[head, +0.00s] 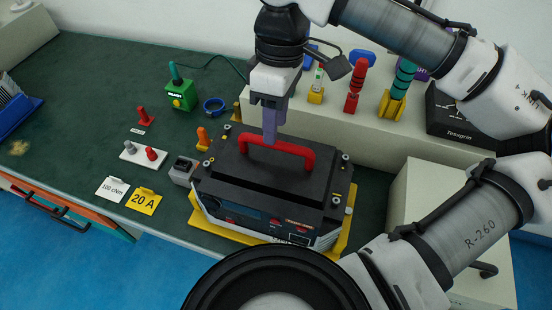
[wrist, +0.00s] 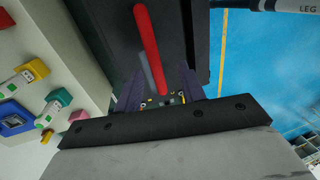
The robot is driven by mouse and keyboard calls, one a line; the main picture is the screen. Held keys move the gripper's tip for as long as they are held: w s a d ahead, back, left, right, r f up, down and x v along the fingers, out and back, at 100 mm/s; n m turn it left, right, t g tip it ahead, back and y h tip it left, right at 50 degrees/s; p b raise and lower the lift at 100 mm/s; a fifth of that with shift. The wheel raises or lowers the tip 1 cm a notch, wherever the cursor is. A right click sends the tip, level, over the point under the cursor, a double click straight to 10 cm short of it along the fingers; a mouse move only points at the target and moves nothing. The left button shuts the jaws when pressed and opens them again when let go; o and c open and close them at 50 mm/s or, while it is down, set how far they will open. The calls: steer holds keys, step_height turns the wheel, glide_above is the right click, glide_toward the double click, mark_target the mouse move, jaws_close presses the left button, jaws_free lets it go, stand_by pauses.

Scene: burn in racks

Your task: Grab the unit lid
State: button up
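The unit lid (head: 240,165) is a black cover on the boxy test unit (head: 262,222), with a red bar handle (head: 300,151) arching over its top. My gripper (head: 270,142) points down at the middle of the handle, its purple fingers at about handle height. In the wrist view the red handle (wrist: 147,40) runs between the two parted fingers of my gripper (wrist: 163,70), over the dark lid (wrist: 105,30). Gaps show beside the handle, and I see no clear grip on it. The lid appears seated on the unit.
The unit stands on a yellow base (head: 345,225) on the green bench (head: 75,100). A raised shelf (head: 330,120) with colored connectors and a black Texagrin box (head: 455,115) is behind and right. Cards (head: 144,200), a small grey box (head: 183,171) and plugs lie left.

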mark_target(276, 145)
steer(key=shift+s+f+p, duration=0.2)
steer(key=shift+f+p, duration=0.4)
steer(key=shift+f, duration=2.6)
jaws_close()
